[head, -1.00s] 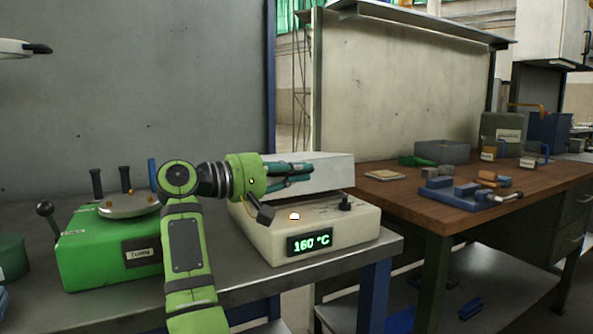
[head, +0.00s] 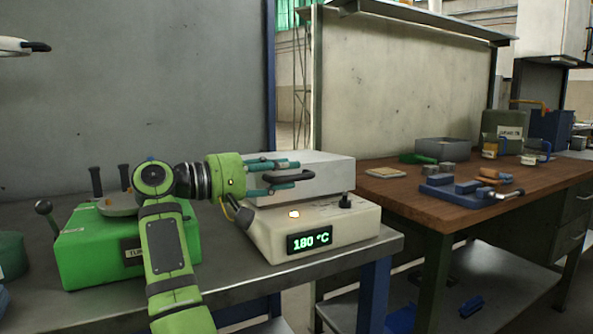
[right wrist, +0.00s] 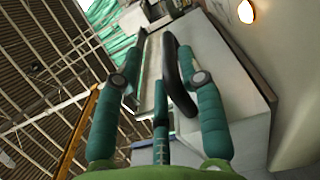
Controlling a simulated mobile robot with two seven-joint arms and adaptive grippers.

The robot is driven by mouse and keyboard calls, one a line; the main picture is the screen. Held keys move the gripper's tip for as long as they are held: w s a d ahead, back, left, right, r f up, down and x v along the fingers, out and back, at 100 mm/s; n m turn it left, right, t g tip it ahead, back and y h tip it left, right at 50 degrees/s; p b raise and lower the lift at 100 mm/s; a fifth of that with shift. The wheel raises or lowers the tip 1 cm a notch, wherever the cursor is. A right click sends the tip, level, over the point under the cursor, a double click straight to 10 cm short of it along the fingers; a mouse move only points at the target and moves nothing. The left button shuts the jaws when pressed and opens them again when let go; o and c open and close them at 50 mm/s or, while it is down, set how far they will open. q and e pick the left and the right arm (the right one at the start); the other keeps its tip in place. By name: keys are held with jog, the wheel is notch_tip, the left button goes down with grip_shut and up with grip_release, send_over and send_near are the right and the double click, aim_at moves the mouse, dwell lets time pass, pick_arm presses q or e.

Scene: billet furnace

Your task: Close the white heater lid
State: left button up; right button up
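The white heater (head: 355,222) stands on the grey bench, its display reading 180 °C. Its white lid (head: 325,178) lies low over the base, looking shut or nearly so; the left edge is partly hidden by my gripper. The lid's dark handle (head: 290,177) sticks out at the front. My right gripper (head: 290,172) is at the handle with its teal fingers apart. In the right wrist view the handle (right wrist: 178,75) shows between the spread fingers, nearer the right one, and I cannot tell whether they touch.
A green machine (head: 95,250) with a round top stands left of the heater, behind my right arm. A dark knob (head: 345,201) and a lit button (head: 294,214) are on the heater's base. A wooden table (head: 430,205) with tools stands at right.

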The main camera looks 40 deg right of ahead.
jog(key=v, duration=0.8)
jog(key=shift+a+r, duration=0.2)
jog(key=shift+a, duration=0.1)
